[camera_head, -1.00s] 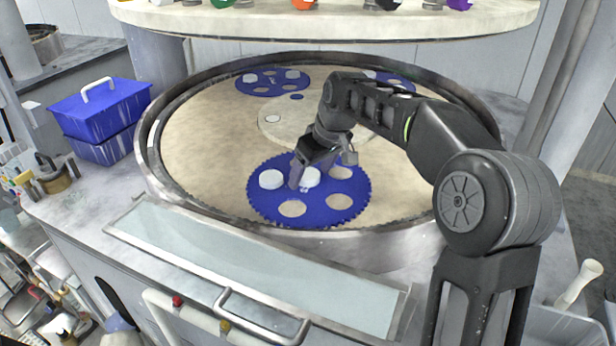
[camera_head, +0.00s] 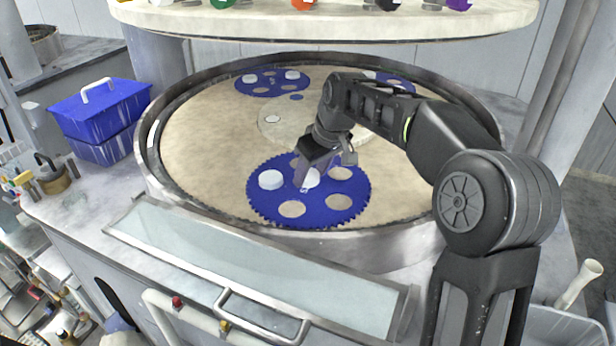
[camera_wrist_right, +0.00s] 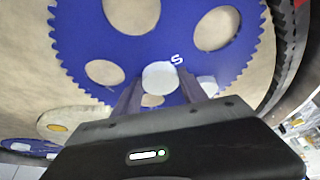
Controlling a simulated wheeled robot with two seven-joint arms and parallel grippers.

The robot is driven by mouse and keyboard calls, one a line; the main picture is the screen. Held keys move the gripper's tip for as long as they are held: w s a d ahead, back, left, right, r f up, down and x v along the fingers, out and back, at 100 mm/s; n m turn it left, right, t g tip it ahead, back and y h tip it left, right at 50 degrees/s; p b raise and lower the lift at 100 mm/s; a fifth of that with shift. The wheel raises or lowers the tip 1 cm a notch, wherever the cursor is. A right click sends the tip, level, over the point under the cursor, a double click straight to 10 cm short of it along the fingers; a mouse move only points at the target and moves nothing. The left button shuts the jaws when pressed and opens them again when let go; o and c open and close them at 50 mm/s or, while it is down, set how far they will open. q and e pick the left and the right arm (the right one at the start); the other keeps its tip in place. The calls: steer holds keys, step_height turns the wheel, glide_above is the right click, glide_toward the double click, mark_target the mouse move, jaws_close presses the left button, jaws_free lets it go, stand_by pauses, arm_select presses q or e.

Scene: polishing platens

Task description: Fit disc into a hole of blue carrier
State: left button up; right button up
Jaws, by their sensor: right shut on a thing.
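The blue carrier (camera_head: 318,217), toothed and with several round holes, lies on the near part of the platen; the wrist view shows it too (camera_wrist_right: 75,45). My right gripper (camera_head: 306,181) is shut on a white disc (camera_head: 312,178) over the middle of this carrier. In the right wrist view the disc (camera_wrist_right: 158,76) sits between the two fingertips (camera_wrist_right: 158,90), near the white S mark and apart from the large open holes. I cannot tell whether it touches the carrier. Another white disc (camera_head: 271,180) lies in the left hole. My left gripper is out of view.
A raised metal rim (camera_head: 150,165) encloses the beige platen (camera_head: 205,150). More blue carriers lie at the back, one with white discs (camera_head: 262,92). A pale upper plate (camera_head: 330,22) hangs above. Blue boxes (camera_head: 100,110) stand at the left.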

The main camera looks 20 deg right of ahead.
mark_target(311, 177)
steer(key=shift+r, duration=0.15)
steer(key=shift+r, duration=0.45)
step_height(311, 177, up, 2)
steer(key=shift+r+b, duration=0.1)
steer(key=shift+b, duration=0.3)
steer(key=s+d+b, duration=0.1)
steer(key=s+b, duration=0.1)
steer(key=s, duration=0.3)
steer(key=s+d+b, duration=0.1)
steer(key=s+d, duration=0.1)
steer(key=s, duration=0.4)
steer(key=s+d+b, duration=0.1)
steer(key=s+b, duration=0.1)
steer(key=s, duration=0.3)
steer(key=shift+s+d+b, duration=0.15)
steer(key=shift+b, duration=0.2)
steer(key=shift+s+d, duration=0.15)
steer(key=shift+s, duration=0.4)
